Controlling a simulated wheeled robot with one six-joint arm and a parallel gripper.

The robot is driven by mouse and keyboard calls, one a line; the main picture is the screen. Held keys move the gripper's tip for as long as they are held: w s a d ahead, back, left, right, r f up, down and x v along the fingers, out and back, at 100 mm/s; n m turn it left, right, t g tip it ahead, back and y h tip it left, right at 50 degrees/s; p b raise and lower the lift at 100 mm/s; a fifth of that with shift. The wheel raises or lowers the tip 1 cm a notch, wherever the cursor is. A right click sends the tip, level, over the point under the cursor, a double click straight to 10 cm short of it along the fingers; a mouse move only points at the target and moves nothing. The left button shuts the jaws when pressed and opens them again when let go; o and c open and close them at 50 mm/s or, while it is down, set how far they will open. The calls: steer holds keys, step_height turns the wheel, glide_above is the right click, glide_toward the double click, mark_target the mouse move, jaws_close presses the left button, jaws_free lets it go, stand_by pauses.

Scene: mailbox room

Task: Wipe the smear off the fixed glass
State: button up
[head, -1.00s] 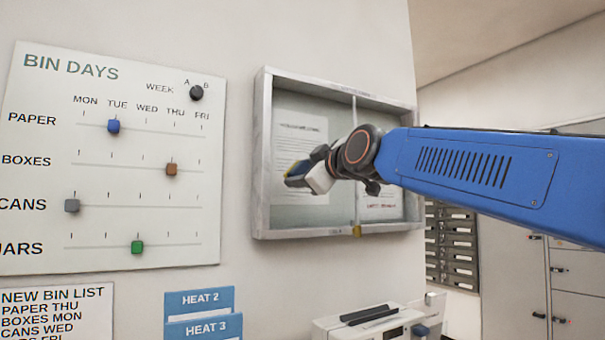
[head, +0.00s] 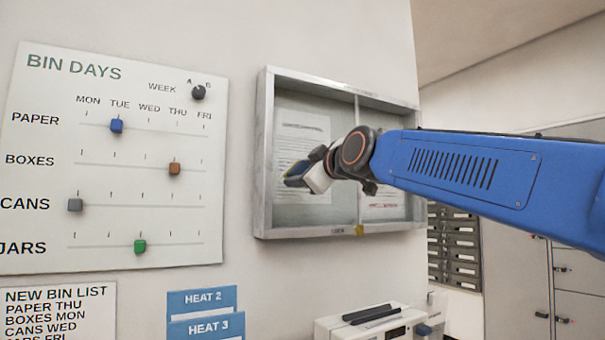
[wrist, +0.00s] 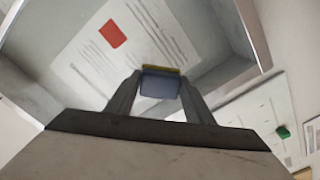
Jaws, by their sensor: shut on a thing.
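A grey-framed glass notice case (head: 264,150) hangs on the wall, split by an upright bar into a left and a right pane. My gripper (head: 300,178) is in front of the lower part of the left pane (head: 300,105). It is shut on a small blue pad with a yellow edge (head: 294,173), which also shows between the fingers in the wrist view (wrist: 160,84). The pad is at or close to the glass; I cannot tell if it touches. A printed sheet (wrist: 88,62) with a red rectangle is behind the pane. I cannot make out a smear.
A bin-days board (head: 110,240) with sliders is on the wall to the left. Blue heat signs (head: 203,300) and a white machine (head: 372,328) are below the case. Lockers (head: 515,270) stand at the right.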

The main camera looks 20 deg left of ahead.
steer(key=shift+a, duration=0.1)
steer(key=shift+w, duration=0.1)
steer(key=shift+w+d, duration=1.3)
steer(key=shift+w, duration=0.2)
steer(key=shift+s+a, duration=1.4)
steer(key=shift+a, duration=0.05)
steer(key=shift+f, duration=0.1)
steer(key=shift+v, duration=3)
steer(key=shift+s+d, duration=0.1)
